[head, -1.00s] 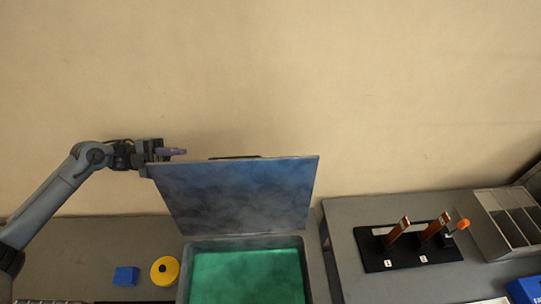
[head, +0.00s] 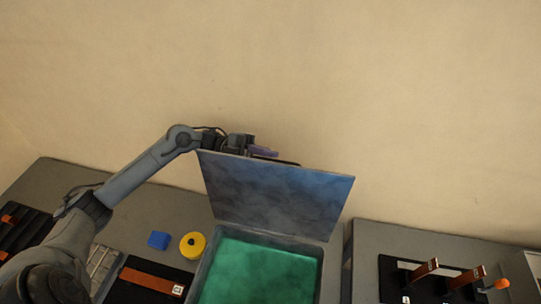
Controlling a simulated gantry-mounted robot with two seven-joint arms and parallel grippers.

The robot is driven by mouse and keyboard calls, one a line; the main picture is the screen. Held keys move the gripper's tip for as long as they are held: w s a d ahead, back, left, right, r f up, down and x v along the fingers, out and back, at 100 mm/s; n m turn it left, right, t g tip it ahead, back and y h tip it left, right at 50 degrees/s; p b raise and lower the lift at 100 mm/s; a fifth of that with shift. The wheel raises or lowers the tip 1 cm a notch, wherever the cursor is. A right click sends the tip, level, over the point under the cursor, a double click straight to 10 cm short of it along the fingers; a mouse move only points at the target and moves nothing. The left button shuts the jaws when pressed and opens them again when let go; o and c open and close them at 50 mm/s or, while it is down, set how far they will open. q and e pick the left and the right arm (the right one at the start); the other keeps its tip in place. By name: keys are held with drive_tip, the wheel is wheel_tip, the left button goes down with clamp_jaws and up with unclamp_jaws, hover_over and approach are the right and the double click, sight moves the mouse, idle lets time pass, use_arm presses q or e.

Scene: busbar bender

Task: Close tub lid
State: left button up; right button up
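The tub (head: 206,268) stands at the front middle with green contents showing inside. Its blue-grey lid (head: 275,195) is open and stands up from the tub's back edge. A thin dark handle-like edge shows behind the lid's top. My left gripper (head: 262,152) is at the upper left of the lid, just behind its top edge. My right gripper is not in view.
A blue block (head: 158,240) and a yellow round object (head: 192,245) lie left of the tub. A black board with a copper bar (head: 152,281) lies nearer. At right, a black rack (head: 395,280) holds upright copper bars. The wall rises behind the lid.

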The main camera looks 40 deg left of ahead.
use_arm(q)
drive_tip(key=shift+w+d+r, duration=0.15)
drive_tip(key=shift+d, duration=0.55)
clamp_jaws()
